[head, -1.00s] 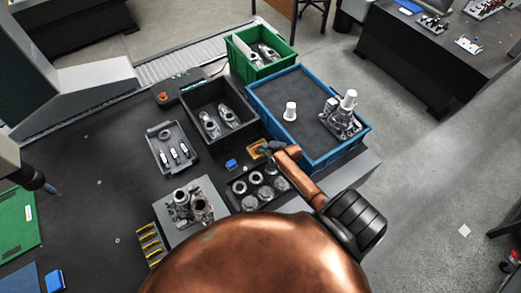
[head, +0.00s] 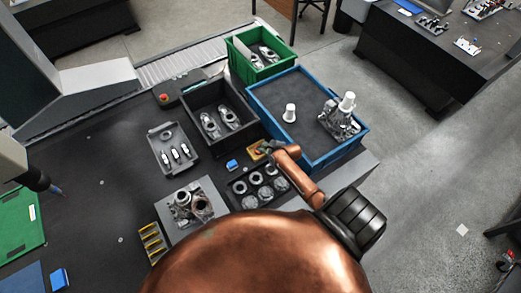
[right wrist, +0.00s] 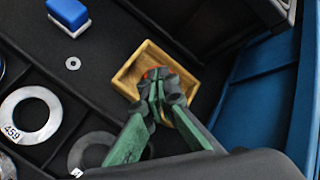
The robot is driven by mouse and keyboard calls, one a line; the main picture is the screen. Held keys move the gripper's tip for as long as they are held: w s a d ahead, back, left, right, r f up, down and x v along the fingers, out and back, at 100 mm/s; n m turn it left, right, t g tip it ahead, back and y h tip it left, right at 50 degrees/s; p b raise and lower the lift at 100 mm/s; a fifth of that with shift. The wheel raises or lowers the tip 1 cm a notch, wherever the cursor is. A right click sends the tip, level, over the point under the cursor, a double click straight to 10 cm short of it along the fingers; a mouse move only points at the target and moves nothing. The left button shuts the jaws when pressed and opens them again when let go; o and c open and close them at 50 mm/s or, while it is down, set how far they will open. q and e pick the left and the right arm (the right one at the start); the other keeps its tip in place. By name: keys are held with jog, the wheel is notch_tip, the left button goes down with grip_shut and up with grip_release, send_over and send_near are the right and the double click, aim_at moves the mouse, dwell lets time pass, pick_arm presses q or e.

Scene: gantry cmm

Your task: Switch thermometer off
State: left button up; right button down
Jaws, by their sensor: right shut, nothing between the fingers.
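My right gripper (head: 262,148) is shut and empty at the small wooden tray (head: 253,155), beside the blue crate. In the right wrist view the green-and-black fingers (right wrist: 157,82) meet over the inside of the same wooden tray (right wrist: 128,78). A small red spot (right wrist: 151,73) shows right at the fingertips. The fingers cover most of it, so I cannot tell whether it is part of a thermometer or whether they touch it. No thermometer can be clearly made out elsewhere. My left gripper is not in view.
A blue crate (head: 318,165) with metal and white parts stands right of the gripper. A black bin (head: 190,125) lies left, and a black tray of rings (head: 236,203) is nearer. A blue-and-white block (right wrist: 68,14) and a small washer (right wrist: 73,63) lie nearby.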

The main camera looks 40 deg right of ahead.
notch_tip(320, 180, up, 5)
jog(key=p, duration=0.5)
